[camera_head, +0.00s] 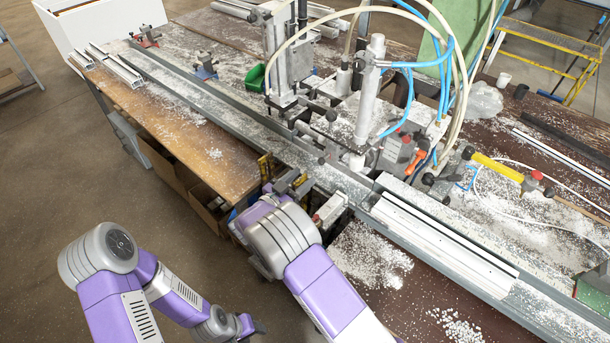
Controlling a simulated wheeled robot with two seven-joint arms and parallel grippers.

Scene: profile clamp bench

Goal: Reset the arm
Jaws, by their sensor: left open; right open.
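My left arm comes in from the lower left, purple and grey, bent, with its forearm running down to the right. My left gripper (257,327) is at the lower middle, low in front of the bench and apart from it; it is small and dark in this view, and nothing shows in it. My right arm comes up from the bottom edge. Its large grey joint is in front of the bench edge, beside the clamp station (335,120), and hides part of the bench front.
A long metal profile rail (215,108) crosses the bench diagonally. White profiles (440,245) lie on its right part. Hoses hang over the clamp station. A wooden tabletop (165,130) with chips is at left, and boxes (185,190) stand under it.

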